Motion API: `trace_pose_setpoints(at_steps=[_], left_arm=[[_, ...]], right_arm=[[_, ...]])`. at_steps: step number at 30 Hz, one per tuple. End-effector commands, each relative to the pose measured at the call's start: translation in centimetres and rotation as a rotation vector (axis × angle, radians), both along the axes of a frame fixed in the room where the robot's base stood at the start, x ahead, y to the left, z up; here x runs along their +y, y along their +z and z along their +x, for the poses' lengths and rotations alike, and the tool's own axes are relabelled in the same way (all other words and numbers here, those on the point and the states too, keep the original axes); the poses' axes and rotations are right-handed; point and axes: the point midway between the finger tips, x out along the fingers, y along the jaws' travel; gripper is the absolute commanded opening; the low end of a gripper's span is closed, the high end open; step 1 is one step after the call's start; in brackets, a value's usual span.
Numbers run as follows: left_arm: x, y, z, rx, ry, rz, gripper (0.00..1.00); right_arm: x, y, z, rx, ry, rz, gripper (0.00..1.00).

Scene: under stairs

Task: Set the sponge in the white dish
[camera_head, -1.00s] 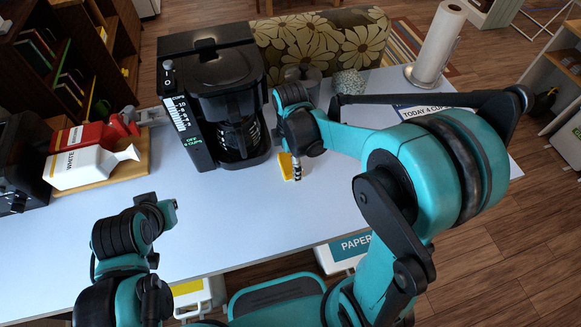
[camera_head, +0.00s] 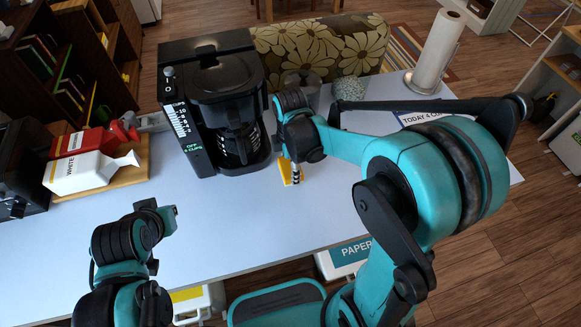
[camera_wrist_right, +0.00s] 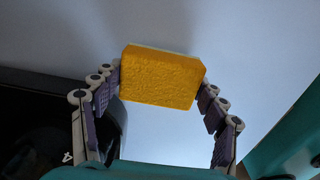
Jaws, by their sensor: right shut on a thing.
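A yellow sponge (camera_wrist_right: 162,78) with a pale layer along its far edge sits between the purple-padded fingers of my right gripper (camera_wrist_right: 160,82) in the wrist view. The gripper is shut on it. In the head view only part of the sponge (camera_head: 286,172) shows beside the right gripper (camera_head: 296,173), to the right of the coffee maker; its height over the table is hard to judge. My left gripper (camera_head: 168,217) is over the table's front left part, and its fingers do not show clearly. I cannot make out the white dish in either view.
A black coffee maker (camera_head: 213,100) stands close left of the right gripper. White and red cartons lie on a wooden board (camera_head: 127,174) at the left. A paper towel roll (camera_head: 438,52) and a speckled pot (camera_head: 349,86) stand behind. The table's (camera_head: 230,210) front middle is clear.

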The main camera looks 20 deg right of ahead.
Motion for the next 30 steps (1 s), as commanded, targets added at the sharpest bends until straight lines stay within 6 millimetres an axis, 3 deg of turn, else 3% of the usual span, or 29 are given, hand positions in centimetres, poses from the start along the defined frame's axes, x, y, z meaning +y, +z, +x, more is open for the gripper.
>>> trace_pose_setpoints(at_steps=[6, 15, 21, 30], left_arm=[[0.0, 1.9, 0.0, 0.000, 0.000, 0.000, 0.00], [0.0, 3.8, 0.0, 0.000, 0.000, 0.000, 0.00], [0.0, 4.7, 0.0, 0.000, 0.000, 0.000, 0.00], [0.0, 5.2, 0.0, 0.000, 0.000, 0.000, 0.00]], right_arm=[[-0.3, 4.0, -0.4, 0.000, -0.002, 0.000, 0.53], [-4.6, 7.5, -5.1, 0.000, -0.004, 0.000, 0.53], [-6.5, 9.2, -7.3, 0.000, -0.003, 0.000, 0.53], [-7.7, 10.1, -8.7, 0.000, -0.001, 0.000, 0.53]])
